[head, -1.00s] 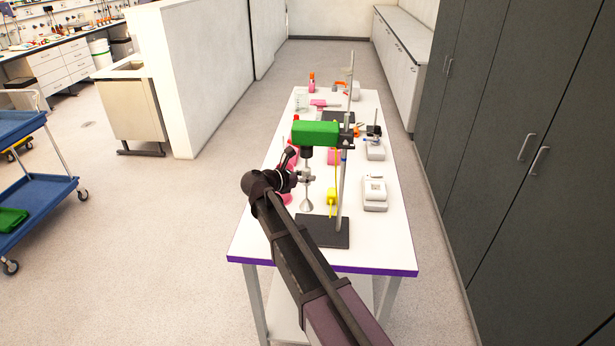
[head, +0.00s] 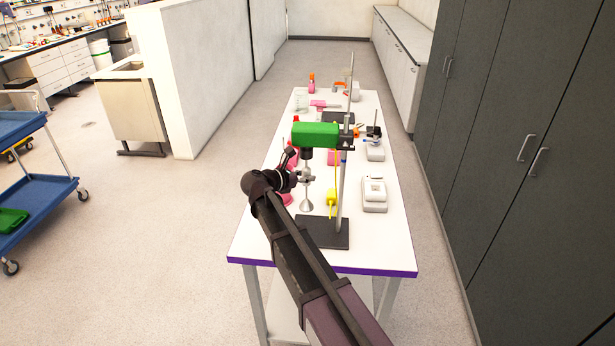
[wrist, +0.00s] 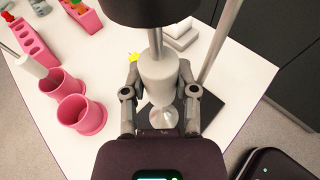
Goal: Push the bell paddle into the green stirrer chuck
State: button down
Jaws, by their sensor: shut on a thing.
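The green stirrer (head: 316,134) is clamped high on a stand rod, with its black chuck (head: 306,154) pointing down. The dark chuck also fills the top middle of the wrist view (wrist: 155,10). My gripper (head: 304,175) is shut on the bell paddle, around a thick pale sleeve on its shaft (wrist: 158,78). The paddle hangs upright under the chuck, with its flared metal bell (head: 306,206) above the stand's dark base plate. Its shaft top meets or enters the chuck; how deep it sits I cannot tell.
The stand rod (head: 342,190) and base plate (head: 322,232) are close on the right. A yellow item (head: 331,200) hangs near the rod. A white balance (head: 374,196) stands right. Pink cups (wrist: 82,113) and a pink rack (wrist: 33,42) are left in the wrist view.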

jog(key=shift+r, duration=0.35)
jog(key=shift+f, duration=0.25)
jog(key=shift+f+b, duration=0.65)
jog(key=shift+f, duration=0.15)
jog(key=shift+f+b, duration=0.35)
jog(key=shift+b, duration=0.1)
jog(key=shift+f+b, duration=0.3)
jog(key=shift+r+p, duration=1.65)
dwell(1.6)
jog(key=shift+f, duration=0.15)
